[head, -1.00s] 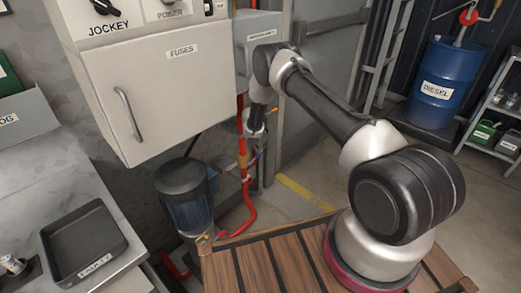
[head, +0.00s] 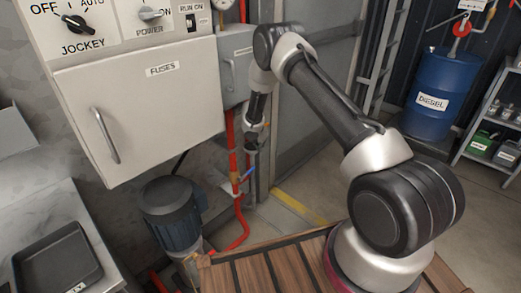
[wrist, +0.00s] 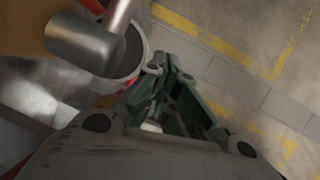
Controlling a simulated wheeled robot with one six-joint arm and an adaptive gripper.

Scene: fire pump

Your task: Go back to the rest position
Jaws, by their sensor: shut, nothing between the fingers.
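My arm reaches up and left from its base in the head view, and its wrist hangs down in front of the grey door. My gripper (head: 251,146) is small there, pointing down close to the red pipe (head: 232,150) and the blue lever (head: 247,174). I cannot tell whether it touches them. In the wrist view my gripper (wrist: 168,70) shows its dark green fingers, shut with nothing between them. A grey metal cylinder (wrist: 85,45) and a pale round part sit just left of the fingers.
A white FUSES cabinet (head: 140,105) and a smaller grey box (head: 236,70) hang left of my wrist. A dark pump motor (head: 172,212) stands below them. A black tray (head: 57,268) lies lower left. A blue DIESEL drum (head: 440,90) and a shelf (head: 490,125) stand right.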

